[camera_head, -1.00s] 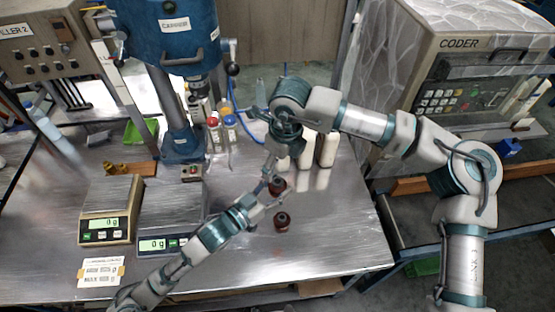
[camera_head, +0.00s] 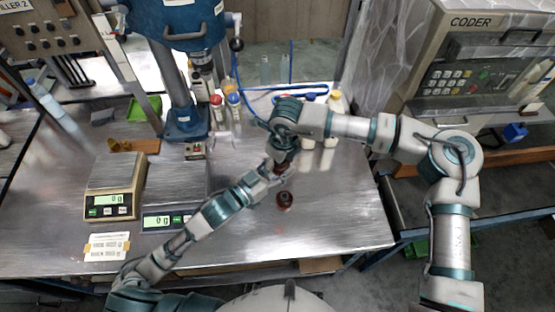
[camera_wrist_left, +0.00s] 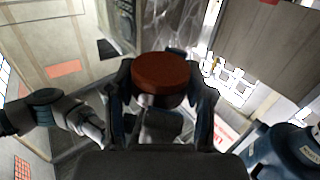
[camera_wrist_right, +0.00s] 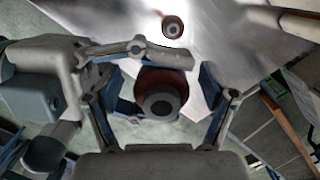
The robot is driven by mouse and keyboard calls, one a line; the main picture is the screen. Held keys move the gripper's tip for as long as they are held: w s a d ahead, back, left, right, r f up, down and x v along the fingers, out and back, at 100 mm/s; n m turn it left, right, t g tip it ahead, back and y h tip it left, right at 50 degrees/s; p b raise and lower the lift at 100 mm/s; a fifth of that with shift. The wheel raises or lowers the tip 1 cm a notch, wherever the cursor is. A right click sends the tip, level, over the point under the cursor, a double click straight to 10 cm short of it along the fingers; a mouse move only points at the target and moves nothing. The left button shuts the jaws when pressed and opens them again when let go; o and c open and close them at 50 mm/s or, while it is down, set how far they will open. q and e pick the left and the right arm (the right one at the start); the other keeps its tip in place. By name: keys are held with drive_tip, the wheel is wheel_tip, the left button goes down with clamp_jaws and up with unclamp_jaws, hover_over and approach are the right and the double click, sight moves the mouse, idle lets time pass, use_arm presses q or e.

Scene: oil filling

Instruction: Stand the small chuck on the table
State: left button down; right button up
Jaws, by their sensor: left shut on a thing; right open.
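A dark red chuck (camera_wrist_left: 163,75) is held in my left gripper (camera_wrist_left: 163,92). Its round red face shows in the left wrist view, and its end with a dark centre shows in the right wrist view (camera_wrist_right: 160,96). My right gripper (camera_wrist_right: 160,108) is open, with its fingers either side of this held chuck; I cannot tell whether they touch it. Both grippers meet above the table in the head view, where the arms mostly hide the held chuck. A second dark red chuck (camera_head: 285,201) stands on the metal table (camera_head: 335,215) just in front of them. I cannot tell which chuck is smaller.
Two scales (camera_head: 113,188) (camera_head: 180,195) stand at the left of the table. A blue press (camera_head: 186,125) and several bottles (camera_head: 225,108) stand at the back.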

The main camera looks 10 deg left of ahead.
drive_tip(key=c, duration=1.4)
use_arm(q)
drive_tip(key=shift+c, duration=1.7)
unclamp_jaws()
use_arm(e)
drive_tip(key=shift+o, duration=0.2)
